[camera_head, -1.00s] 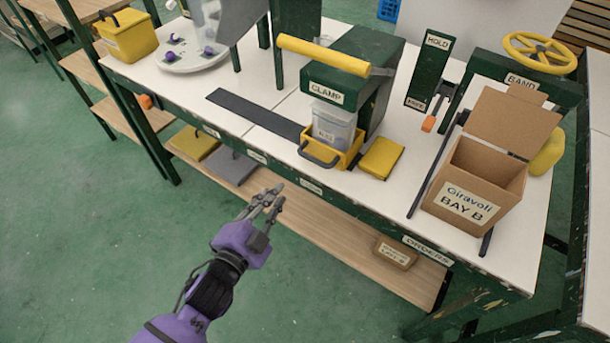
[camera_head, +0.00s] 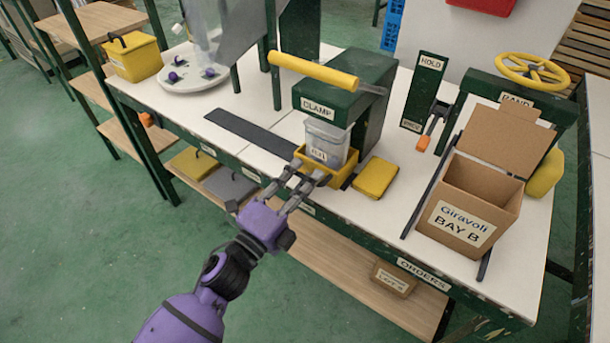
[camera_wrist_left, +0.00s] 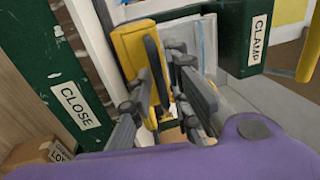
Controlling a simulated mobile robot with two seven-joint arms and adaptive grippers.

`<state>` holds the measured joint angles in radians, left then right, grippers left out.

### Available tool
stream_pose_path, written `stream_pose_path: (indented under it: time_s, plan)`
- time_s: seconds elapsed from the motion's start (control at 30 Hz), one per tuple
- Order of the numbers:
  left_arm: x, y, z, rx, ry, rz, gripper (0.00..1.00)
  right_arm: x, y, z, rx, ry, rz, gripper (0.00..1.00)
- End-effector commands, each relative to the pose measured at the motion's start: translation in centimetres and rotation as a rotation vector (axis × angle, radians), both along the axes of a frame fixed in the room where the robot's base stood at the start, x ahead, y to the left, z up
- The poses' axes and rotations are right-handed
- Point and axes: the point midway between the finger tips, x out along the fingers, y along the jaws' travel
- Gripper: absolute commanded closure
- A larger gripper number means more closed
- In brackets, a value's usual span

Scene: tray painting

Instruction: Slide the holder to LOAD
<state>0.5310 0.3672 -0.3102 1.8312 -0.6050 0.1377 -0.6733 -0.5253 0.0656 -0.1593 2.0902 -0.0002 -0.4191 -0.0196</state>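The yellow holder (camera_head: 345,171) stands under the green clamp press (camera_head: 327,104), at the right end of a dark flat track (camera_head: 250,132). A clear tub with a pale label (camera_head: 326,142) sits in the holder. The holder also shows in the left wrist view (camera_wrist_left: 128,50), with its dark handle (camera_wrist_left: 156,68) facing me. My left gripper (camera_head: 300,176) is at the holder's front, its two fingers apart. In the left wrist view the fingers (camera_wrist_left: 168,95) reach to about the handle; contact cannot be told. My right gripper is out of view.
A yellow pad (camera_head: 376,178) lies right of the holder, and an open carton marked BAY B (camera_head: 462,222) stands farther right. A round white plate (camera_head: 192,75) is at the back left. The press lever with a yellow grip (camera_head: 312,72) extends above the track.

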Motion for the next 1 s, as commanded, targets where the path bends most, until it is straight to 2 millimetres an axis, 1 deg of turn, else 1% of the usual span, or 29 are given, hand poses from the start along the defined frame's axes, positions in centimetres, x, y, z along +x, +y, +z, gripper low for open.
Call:
stream_pose_path:
  time_s: [0.1, 0.37, 0.47, 0.5, 0.53, 0.87, 1.0]
  plan:
    - [0.66, -0.47, 0.15, -0.001, 0.001, 0.001, 0.83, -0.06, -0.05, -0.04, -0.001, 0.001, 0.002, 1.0]
    - [0.78, -0.55, 0.12, -0.001, 0.003, 0.001, 0.83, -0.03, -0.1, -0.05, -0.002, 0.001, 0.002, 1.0]
    - [0.77, -0.55, 0.12, -0.001, 0.002, 0.001, 0.93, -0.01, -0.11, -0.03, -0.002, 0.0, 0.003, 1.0]
    - [0.77, -0.55, 0.12, -0.001, 0.002, 0.001, 0.99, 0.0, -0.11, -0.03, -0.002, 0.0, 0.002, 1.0]
    - [0.77, -0.55, 0.12, -0.001, 0.002, 0.001, 1.0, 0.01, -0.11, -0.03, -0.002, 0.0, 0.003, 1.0]
    - [0.76, -0.52, 0.12, -0.001, 0.003, 0.001, 1.0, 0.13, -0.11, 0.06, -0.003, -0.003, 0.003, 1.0]
    - [1.05, -0.13, 0.11, 0.001, 0.002, 0.001, 1.0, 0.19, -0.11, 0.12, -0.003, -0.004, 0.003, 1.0]
